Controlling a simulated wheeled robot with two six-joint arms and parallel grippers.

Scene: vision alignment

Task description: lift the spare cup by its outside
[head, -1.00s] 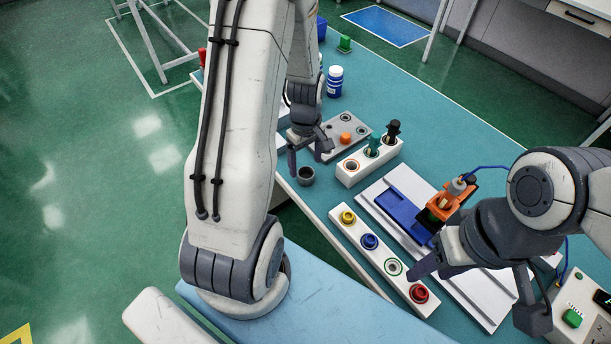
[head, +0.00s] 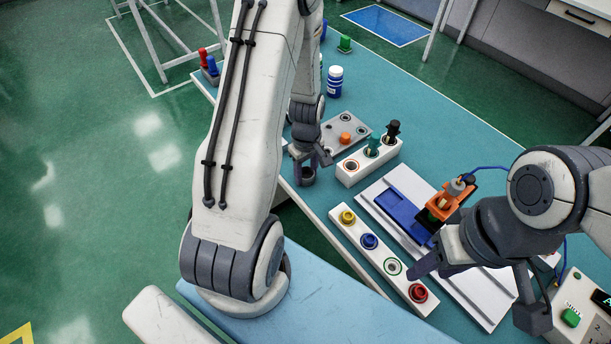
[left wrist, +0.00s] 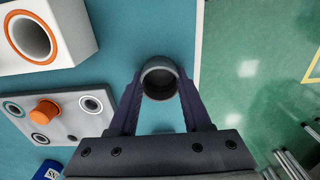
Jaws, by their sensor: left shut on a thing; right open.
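The spare cup (left wrist: 159,80) is a small dark grey cup, open at the top, standing on the teal table near its edge. In the left wrist view my left gripper (left wrist: 160,92) has one finger on each side of it and is shut on its outside. In the head view the cup (head: 307,174) is partly hidden by my left gripper (head: 308,168). I cannot tell whether its base is off the table.
A white block with round sockets (head: 352,175) stands close right of the cup, with a grey plate (head: 330,137) behind it. A white strip with coloured rings (head: 382,254) lies nearer. The table edge (left wrist: 198,60) runs close beside the cup.

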